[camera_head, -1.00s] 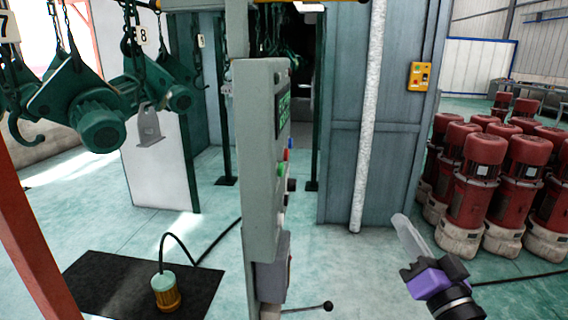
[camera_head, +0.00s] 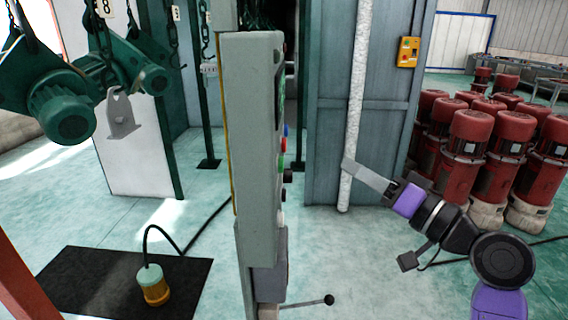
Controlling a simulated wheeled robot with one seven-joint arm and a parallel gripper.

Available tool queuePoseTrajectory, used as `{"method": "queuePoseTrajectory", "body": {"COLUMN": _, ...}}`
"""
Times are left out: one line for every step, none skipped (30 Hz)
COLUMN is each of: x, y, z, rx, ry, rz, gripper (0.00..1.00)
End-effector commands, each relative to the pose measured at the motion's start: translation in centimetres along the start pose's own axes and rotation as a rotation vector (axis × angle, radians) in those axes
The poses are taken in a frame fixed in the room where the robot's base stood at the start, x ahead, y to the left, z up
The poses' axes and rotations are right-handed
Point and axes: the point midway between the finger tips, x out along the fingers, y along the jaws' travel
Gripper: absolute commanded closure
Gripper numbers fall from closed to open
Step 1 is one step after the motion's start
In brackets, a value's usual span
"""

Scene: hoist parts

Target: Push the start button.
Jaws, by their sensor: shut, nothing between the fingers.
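A grey control panel (camera_head: 252,150) stands upright on a post in the middle of the view, seen almost edge-on. On its right-hand face, a green button (camera_head: 281,162), a blue one (camera_head: 286,130) and dark knobs stick out in profile. No labels can be read, so I cannot tell which is the start button. My gripper (camera_head: 350,168) is to the right of the panel, its fingers together and pointing left toward the panel face. A gap shows in the picture between the fingertips and the buttons.
A lever with a black ball (camera_head: 328,299) juts right from low on the post. A yellow button box (camera_head: 408,52) is on the cabinet behind. Red motors (camera_head: 470,140) stand at right. Green hoists (camera_head: 70,105) hang at left. A pendant lamp-like part (camera_head: 154,286) is on a black mat.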

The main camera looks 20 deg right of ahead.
Motion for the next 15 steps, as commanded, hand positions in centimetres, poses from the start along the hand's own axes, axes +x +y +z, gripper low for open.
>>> {"method": "queuePoseTrajectory", "body": {"x": 0.0, "y": 0.0, "z": 0.0, "rx": 0.0, "ry": 0.0, "rz": 0.0, "gripper": 1.0}}
{"method": "queuePoseTrajectory", "body": {"x": 0.1, "y": -0.1, "z": 0.0, "rx": 0.0, "ry": 0.0, "rz": 0.0, "gripper": 1.0}}
{"method": "queuePoseTrajectory", "body": {"x": 0.1, "y": -0.1, "z": 0.1, "rx": 0.0, "ry": 0.0, "rz": 0.0, "gripper": 1.0}}
{"method": "queuePoseTrajectory", "body": {"x": 0.2, "y": -0.2, "z": 0.1, "rx": 0.0, "ry": 0.0, "rz": 0.0, "gripper": 1.0}}
{"method": "queuePoseTrajectory", "body": {"x": 0.3, "y": -0.3, "z": 0.2, "rx": 0.0, "ry": 0.0, "rz": -0.001, "gripper": 1.0}}
{"method": "queuePoseTrajectory", "body": {"x": 0.6, "y": -0.5, "z": 0.3, "rx": 0.0, "ry": -0.001, "rz": -0.001, "gripper": 1.0}}
{"method": "queuePoseTrajectory", "body": {"x": 0.7, "y": -0.6, "z": 0.5, "rx": 0.001, "ry": -0.001, "rz": -0.001, "gripper": 1.0}}
{"method": "queuePoseTrajectory", "body": {"x": 1.0, "y": -0.8, "z": 0.6, "rx": 0.001, "ry": -0.002, "rz": -0.001, "gripper": 1.0}}
{"method": "queuePoseTrajectory", "body": {"x": 1.3, "y": -1.0, "z": 0.8, "rx": 0.0, "ry": -0.001, "rz": -0.001, "gripper": 1.0}}
{"method": "queuePoseTrajectory", "body": {"x": 1.5, "y": -1.2, "z": 1.0, "rx": 0.0, "ry": -0.001, "rz": -0.001, "gripper": 1.0}}
{"method": "queuePoseTrajectory", "body": {"x": 1.8, "y": -1.4, "z": 1.2, "rx": 0.0, "ry": -0.001, "rz": -0.001, "gripper": 1.0}}
{"method": "queuePoseTrajectory", "body": {"x": 2.1, "y": -1.7, "z": 1.5, "rx": 0.0, "ry": -0.002, "rz": -0.001, "gripper": 1.0}}
{"method": "queuePoseTrajectory", "body": {"x": 2.5, "y": -1.9, "z": 1.7, "rx": 0.0, "ry": -0.002, "rz": -0.001, "gripper": 1.0}}
{"method": "queuePoseTrajectory", "body": {"x": 2.8, "y": -2.1, "z": 1.9, "rx": 0.001, "ry": -0.002, "rz": -0.002, "gripper": 1.0}}
{"method": "queuePoseTrajectory", "body": {"x": 3.1, "y": -2.4, "z": 2.2, "rx": 0.001, "ry": -0.002, "rz": -0.001, "gripper": 1.0}}
